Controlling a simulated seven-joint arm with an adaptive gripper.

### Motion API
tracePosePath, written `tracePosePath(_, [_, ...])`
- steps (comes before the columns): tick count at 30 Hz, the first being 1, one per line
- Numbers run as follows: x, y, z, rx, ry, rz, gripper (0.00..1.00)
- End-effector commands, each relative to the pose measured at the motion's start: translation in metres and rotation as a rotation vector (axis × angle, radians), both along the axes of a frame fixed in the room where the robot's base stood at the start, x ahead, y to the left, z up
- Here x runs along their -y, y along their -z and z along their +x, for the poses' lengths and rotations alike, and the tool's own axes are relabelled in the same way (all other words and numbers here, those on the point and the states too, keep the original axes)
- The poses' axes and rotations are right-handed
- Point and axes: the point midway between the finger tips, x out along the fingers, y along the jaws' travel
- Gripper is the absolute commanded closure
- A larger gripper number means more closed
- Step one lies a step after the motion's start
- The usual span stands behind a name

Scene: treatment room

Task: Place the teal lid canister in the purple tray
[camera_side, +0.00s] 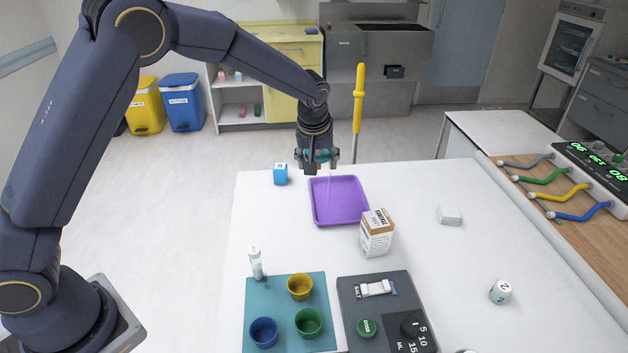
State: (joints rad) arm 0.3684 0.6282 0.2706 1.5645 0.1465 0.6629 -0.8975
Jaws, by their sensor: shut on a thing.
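The purple tray (341,204) lies on the white table, below and slightly right of my gripper, and looks empty. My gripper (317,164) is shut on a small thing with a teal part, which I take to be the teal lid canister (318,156). It is held in the air near the tray's far left corner. The fingers hide most of it, so its full shape does not show.
A carton (377,234) stands by the tray's near right corner. A teal mat (284,329) with three cups, a dark device (388,318) and a white numbered container (500,291) are nearer.

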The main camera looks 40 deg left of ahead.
Motion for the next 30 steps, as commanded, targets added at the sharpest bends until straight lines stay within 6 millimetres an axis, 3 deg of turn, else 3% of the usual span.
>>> tracePosePath(6, [-0.003,-0.027,-0.055,0.001,0.002,-0.002,0.87])
tracePosePath(15, [-0.005,-0.041,-0.089,0.016,-0.005,0.017,0.87])
tracePosePath(17, [-0.007,-0.044,-0.085,0.035,-0.022,0.036,0.87])
tracePosePath(22, [-0.026,-0.042,-0.053,0.083,-0.079,0.097,0.87])
tracePosePath(25, [-0.021,-0.037,-0.040,0.119,-0.049,0.130,0.87])
tracePosePath(30, [-0.013,-0.032,-0.038,0.148,-0.026,0.156,0.87])
